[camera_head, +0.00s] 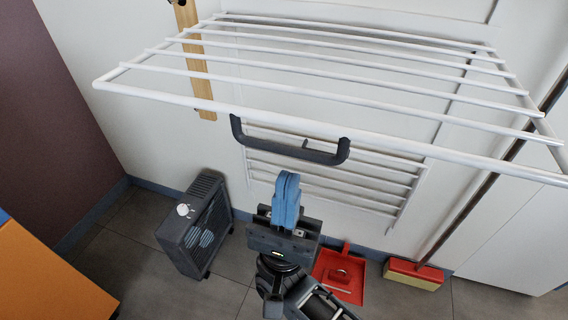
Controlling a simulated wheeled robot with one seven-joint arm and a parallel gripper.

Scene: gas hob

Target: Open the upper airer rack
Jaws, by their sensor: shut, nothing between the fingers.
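The upper airer rack (330,76) is a frame of white bars that stands out from the wall, roughly level. A dark handle (291,148) hangs below its front bar. A lower airer rack (335,180) of white bars lies flat against the wall underneath. My gripper (287,180), with blue fingers, is shut and empty. In the picture it sits just below the handle, with a gap between them. How far apart they are in depth I cannot tell.
A dark heater (196,224) stands on the floor at the left. A red dustpan (340,272) and a red and yellow broom head (412,274) are by the wall. An orange surface (45,270) is at lower left. A wooden strip (197,70) is on the wall.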

